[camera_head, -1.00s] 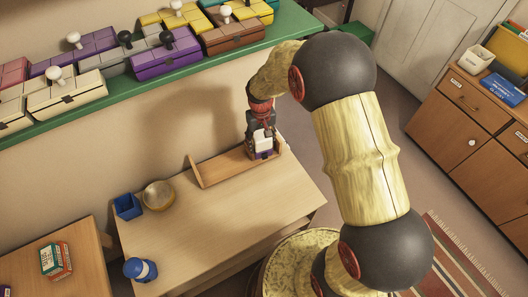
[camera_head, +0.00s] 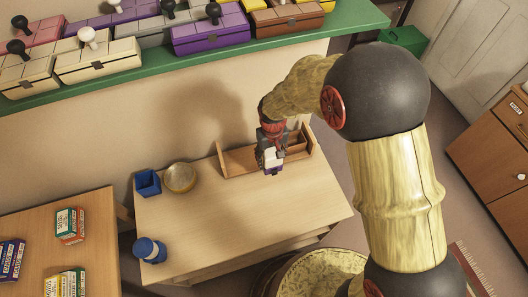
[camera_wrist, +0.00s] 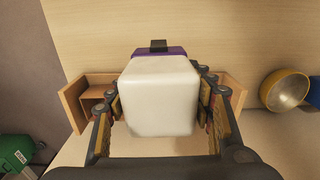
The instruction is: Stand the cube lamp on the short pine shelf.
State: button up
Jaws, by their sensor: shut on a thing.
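The cube lamp is a white cube (camera_head: 271,157) on a purple base, with a small black part at its foot. In the wrist view its white block (camera_wrist: 160,96) fills the middle. My gripper (camera_head: 270,146) is shut on it, with fingers on both sides in the wrist view. The short pine shelf (camera_head: 237,162) stands on the desk against the wall. The lamp overlaps the shelf's front near its middle in the head view. In the wrist view the shelf's ends (camera_wrist: 72,104) show on both sides of the lamp. Whether the lamp touches anything is hidden.
The desk (camera_head: 210,225) also bears a blue open box (camera_head: 148,183), a brass bowl (camera_head: 181,178) and a blue-and-white container (camera_head: 150,250). A green ledge (camera_head: 130,71) with several coloured boxes runs above. The desk's middle is clear.

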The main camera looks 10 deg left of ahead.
jog(key=w+a+f+b, duration=0.1)
jog(key=w+f, duration=0.2)
jog(key=w+a+f+b, duration=0.2)
jog(key=w+f, duration=0.1)
jog(key=w, duration=0.1)
jog(key=w+a+f+b, duration=0.1)
jog(key=w+a+f, duration=0.1)
jog(key=w+f, duration=0.1)
jog(key=shift+w+a+f, duration=0.1)
jog(key=shift+w, duration=0.55)
jog(key=shift+w+a+f+b, duration=0.1)
jog(key=shift+w+f+b, duration=0.05)
jog(key=shift+f+b, duration=1.05)
jog(key=shift+f, duration=0.45)
jog(key=shift+f, duration=0.15)
jog(key=o, duration=1.4)
